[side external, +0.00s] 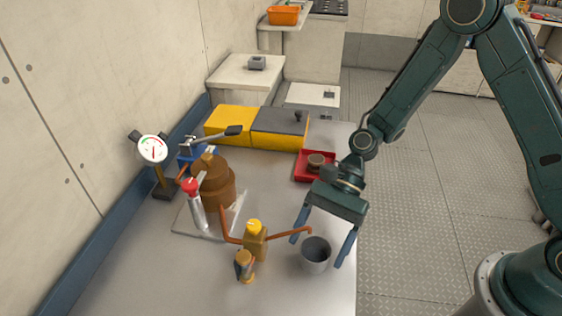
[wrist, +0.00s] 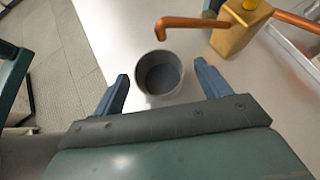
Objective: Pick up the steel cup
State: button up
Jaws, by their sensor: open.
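The steel cup (side external: 316,256) is a grey, open-topped cup standing upright on the grey table near its right edge. It also shows in the wrist view (wrist: 159,92), where its inside looks empty. My gripper (side external: 320,250) is open, with its two blue fingers apart. In the side view the fingers appear on either side of the cup, pointing down. In the wrist view my gripper (wrist: 161,85) has the cup lying between and slightly beyond the fingertips. I see no contact, and the exact height of the fingertips is hard to tell.
A copper pipe (side external: 290,234) from a brass valve body (side external: 256,243) ends close to the cup's rim. A brown pot-like vessel (side external: 212,185) and a pressure gauge (side external: 152,149) stand left. A red tray (side external: 304,176) lies behind my gripper. The table front is clear.

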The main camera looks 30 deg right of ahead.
aim_at(309, 261)
jog(key=shift+x, duration=1.9)
jog(key=shift+s+r, duration=0.1)
jog(key=c, duration=1.2)
jog(key=shift+r, duration=0.2)
jog(key=shift+r, duration=1.7)
jog(key=w+d, duration=0.2)
jog(key=d, duration=0.3)
jog(key=w+d, duration=0.2)
jog(key=d, duration=0.4)
jog(key=w+d, duration=0.3)
jog(key=d, duration=0.2)
jog(key=shift+d+f, duration=0.15)
jog(key=shift+d, duration=0.15)
